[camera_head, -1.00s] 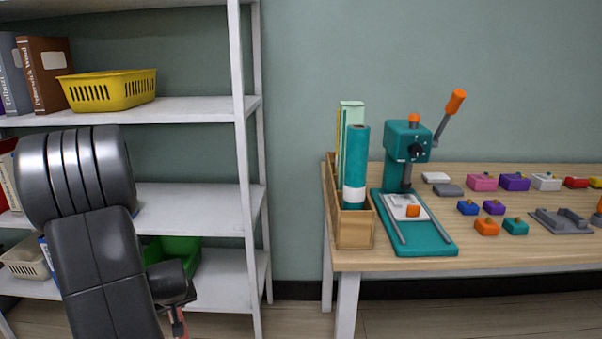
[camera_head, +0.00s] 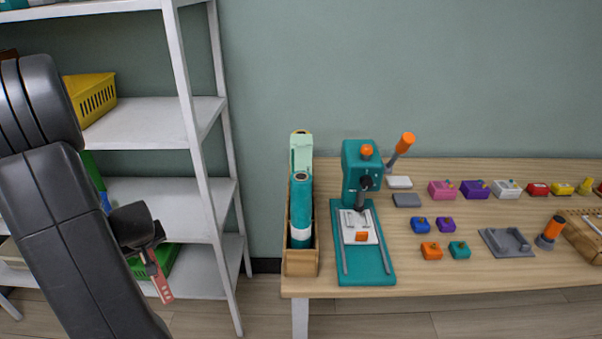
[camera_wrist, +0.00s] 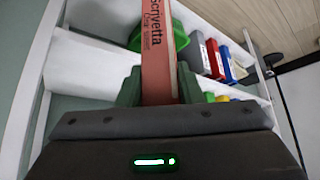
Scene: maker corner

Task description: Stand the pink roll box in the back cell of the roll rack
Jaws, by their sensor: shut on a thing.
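My gripper (camera_head: 150,260) is shut on the pink roll box (camera_head: 163,287), a long salmon-pink box. In the wrist view, the pink roll box (camera_wrist: 156,50) stands between the two dark green fingers, with lettering "Scrivetta" on its face. In the head view much of the gripper is hidden by my arm. The roll rack (camera_head: 300,264) is a narrow wooden box at the table's left end, well to the right of my gripper. A teal roll (camera_head: 301,208) with a white band stands in it, and a mint box (camera_head: 301,152) stands behind.
The teal press (camera_head: 362,180) with an orange-tipped lever stands just right of the rack. Small coloured blocks lie farther right on the table (camera_head: 420,278). A white shelf unit (camera_head: 190,150) with a yellow basket (camera_head: 92,98) stands left, with a floor gap before the table.

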